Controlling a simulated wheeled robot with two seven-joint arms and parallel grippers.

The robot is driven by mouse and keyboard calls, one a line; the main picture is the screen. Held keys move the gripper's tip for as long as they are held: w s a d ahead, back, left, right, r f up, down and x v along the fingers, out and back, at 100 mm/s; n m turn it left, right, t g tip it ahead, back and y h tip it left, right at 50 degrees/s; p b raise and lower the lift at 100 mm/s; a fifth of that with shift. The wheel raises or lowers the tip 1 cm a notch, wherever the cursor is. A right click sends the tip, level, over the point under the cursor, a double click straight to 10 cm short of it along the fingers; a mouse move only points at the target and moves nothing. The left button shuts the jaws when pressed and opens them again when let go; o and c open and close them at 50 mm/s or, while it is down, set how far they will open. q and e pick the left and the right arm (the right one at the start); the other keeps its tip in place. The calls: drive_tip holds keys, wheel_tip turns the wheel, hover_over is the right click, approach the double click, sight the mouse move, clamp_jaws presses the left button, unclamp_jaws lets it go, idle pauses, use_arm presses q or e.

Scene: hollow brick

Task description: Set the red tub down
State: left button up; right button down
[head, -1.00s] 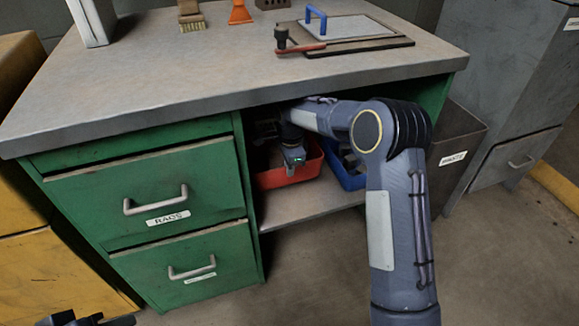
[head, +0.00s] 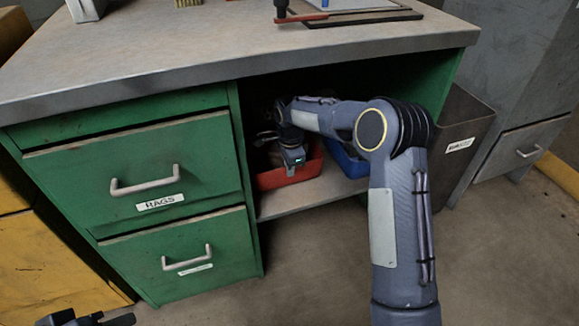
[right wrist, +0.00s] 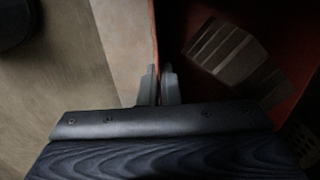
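The red tub (head: 275,180) is inside the open bay of the green workbench, over the grey shelf (head: 315,194). Whether its bottom touches the shelf I cannot tell. My right gripper (head: 291,166) reaches into the bay at the tub's near side. In the right wrist view its two fingers (right wrist: 159,80) stand close together, one on each side of the red tub's wall (right wrist: 300,45), shut on it. Grey striped contents (right wrist: 228,55) show inside the tub. Only a dark part of my left gripper (head: 85,319) shows at the bottom left; its fingers are unclear.
A blue bin (head: 349,163) stands close to the right of the tub. Drawers (head: 150,187) close off the left of the bay. The bench top (head: 210,65) overhangs it. A dark bin (head: 463,135) stands right of the bench.

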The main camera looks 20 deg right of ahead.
drive_tip(key=shift+f, duration=0.55)
idle(0.5)
drive_tip(key=c, duration=1.7)
unclamp_jaws()
drive_tip(key=shift+o, duration=0.7)
drive_tip(key=shift+f, duration=0.1)
